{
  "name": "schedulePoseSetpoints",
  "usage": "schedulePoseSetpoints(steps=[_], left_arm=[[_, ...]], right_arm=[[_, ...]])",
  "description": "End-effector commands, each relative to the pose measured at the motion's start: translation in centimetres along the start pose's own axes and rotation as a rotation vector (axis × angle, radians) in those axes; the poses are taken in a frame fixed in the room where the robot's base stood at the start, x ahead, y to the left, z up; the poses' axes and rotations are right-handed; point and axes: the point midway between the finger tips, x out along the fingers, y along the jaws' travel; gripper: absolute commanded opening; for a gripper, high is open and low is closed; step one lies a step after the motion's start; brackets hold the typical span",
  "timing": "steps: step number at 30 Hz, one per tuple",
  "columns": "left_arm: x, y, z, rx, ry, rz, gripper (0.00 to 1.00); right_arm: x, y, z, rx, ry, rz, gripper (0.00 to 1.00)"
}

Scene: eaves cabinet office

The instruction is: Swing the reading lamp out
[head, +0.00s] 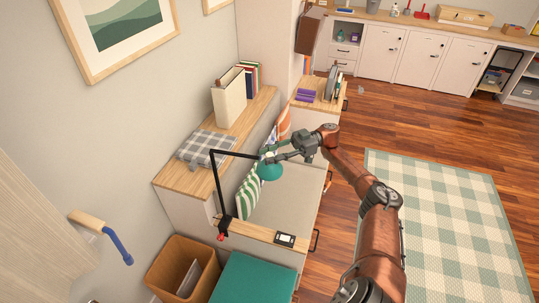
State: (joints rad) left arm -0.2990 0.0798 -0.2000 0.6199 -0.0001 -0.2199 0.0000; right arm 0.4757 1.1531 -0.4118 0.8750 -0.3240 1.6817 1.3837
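The reading lamp has a black post (216,190), a black horizontal arm and a teal shade (269,171). A red and black clamp (222,228) holds it at the edge of a wooden top. The arm points right from the top of the post, with the shade hanging at its end over the seat nook. My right gripper (272,154) reaches in from the right, its fingers at the top of the shade, where the arm ends. The fingers overlap the lamp there, so I cannot tell whether they are closed on it. My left gripper is out of view.
A grey seat (283,205) with striped cushions lies below the lamp. A small device (285,239) lies on the front top. A wooden bin (181,267) and teal stool (253,280) stand nearby.

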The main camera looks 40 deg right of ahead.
Motion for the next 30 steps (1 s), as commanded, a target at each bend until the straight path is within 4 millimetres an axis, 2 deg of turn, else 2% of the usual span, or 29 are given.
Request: schedulePoseSetpoints(steps=[3, 13, 24, 30], left_arm=[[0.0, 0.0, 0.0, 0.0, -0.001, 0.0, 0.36], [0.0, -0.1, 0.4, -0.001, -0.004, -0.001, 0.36], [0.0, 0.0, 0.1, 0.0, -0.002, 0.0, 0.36], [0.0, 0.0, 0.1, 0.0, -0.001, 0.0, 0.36]], right_arm=[[0.0, 0.0, 0.0, 0.0, 0.001, 0.0, 0.38], [-0.4, 0.0, 0.0, -0.001, 0.001, 0.001, 0.38], [-5.3, 0.1, -0.1, -0.001, 0.001, 0.003, 0.38], [-6.8, 0.2, 0.1, 0.0, 0.001, 0.001, 0.38]])
